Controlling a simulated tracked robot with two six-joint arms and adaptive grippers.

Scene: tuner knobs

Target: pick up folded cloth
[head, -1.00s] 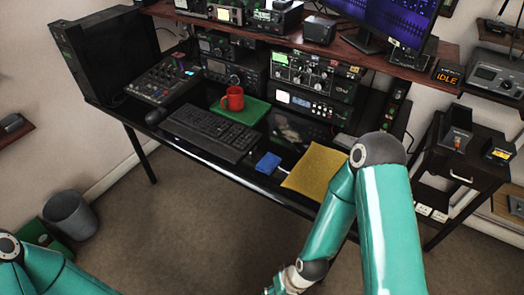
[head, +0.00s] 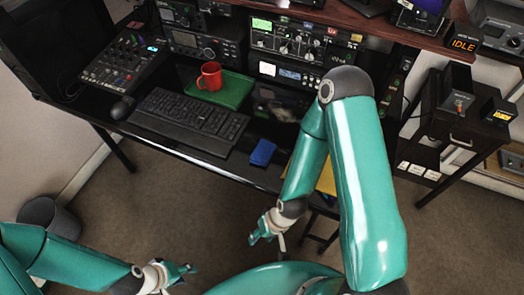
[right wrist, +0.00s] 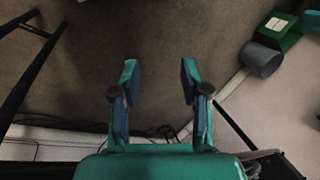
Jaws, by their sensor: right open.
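A small blue folded cloth (head: 263,153) lies flat on the front edge of the black desk, right of the keyboard, in the head view. My right gripper (head: 267,235) hangs below and in front of the desk edge, apart from the cloth. In the right wrist view the right gripper (right wrist: 159,78) is open with nothing between its fingers, facing the carpet. The cloth does not show there. My left gripper (head: 184,271) is low at the bottom left of the head view, over the floor; its finger gap is too small to judge.
A black keyboard (head: 190,121) and a red mug (head: 210,76) on a green mat (head: 232,92) stand left of and behind the cloth. A yellow sheet (head: 326,180) lies to its right, partly hidden by my right arm. Radio gear (head: 300,40) lines the back.

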